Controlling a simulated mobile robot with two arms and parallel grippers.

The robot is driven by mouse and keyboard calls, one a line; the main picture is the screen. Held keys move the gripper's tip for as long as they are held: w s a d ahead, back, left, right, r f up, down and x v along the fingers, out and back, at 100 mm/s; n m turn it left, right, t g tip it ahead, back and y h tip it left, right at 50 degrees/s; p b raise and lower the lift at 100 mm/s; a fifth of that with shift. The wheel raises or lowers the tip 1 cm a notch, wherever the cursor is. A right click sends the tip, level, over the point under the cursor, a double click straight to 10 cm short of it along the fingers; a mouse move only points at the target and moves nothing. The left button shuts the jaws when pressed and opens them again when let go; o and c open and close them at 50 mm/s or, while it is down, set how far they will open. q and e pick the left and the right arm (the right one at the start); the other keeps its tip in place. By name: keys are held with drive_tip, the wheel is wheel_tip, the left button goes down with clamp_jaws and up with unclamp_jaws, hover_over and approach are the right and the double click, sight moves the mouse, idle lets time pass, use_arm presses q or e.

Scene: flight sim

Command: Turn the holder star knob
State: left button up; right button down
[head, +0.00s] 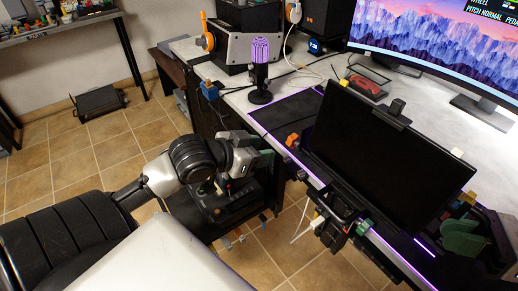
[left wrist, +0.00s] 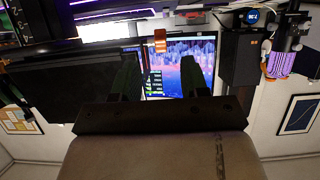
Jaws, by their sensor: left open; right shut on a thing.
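A small orange knob (head: 293,141), which looks like the holder star knob, sits at the left edge of the dark screen's mount. In the left wrist view, an orange piece (left wrist: 160,40) shows ahead, between the two fingers and apart from them. My left gripper (head: 266,160) is open and empty, left of the knob. In the left wrist view its fingers (left wrist: 160,75) stand apart. At the lower right, green pads that look like my right gripper (head: 463,238) are partly lost among dark parts; what it is shut on is unclear.
A dark screen (head: 385,150) stands at the desk's front edge, with cables and small coloured parts below. A purple microphone (head: 260,62) and a large monitor (head: 450,40) stand behind. A dark control unit (head: 225,205) is below my left gripper. Tiled floor (head: 110,150) is open at left.

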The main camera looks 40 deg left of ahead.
sight(288, 143)
use_arm(q)
drive_tip(key=w+d+t, duration=0.1)
drive_tip(key=w, duration=0.2)
drive_tip(key=w+d+f+t+h, duration=0.1)
drive_tip(key=w+t, duration=0.1)
drive_tip(key=w, duration=0.2)
drive_tip(key=w+d+f+t, duration=0.1)
drive_tip(key=w, duration=0.2)
drive_tip(key=shift+w+f+t, duration=0.15)
drive_tip(key=shift+f+t, duration=0.1)
drive_tip(key=shift+t, duration=0.15)
idle(0.7)
clamp_jaws()
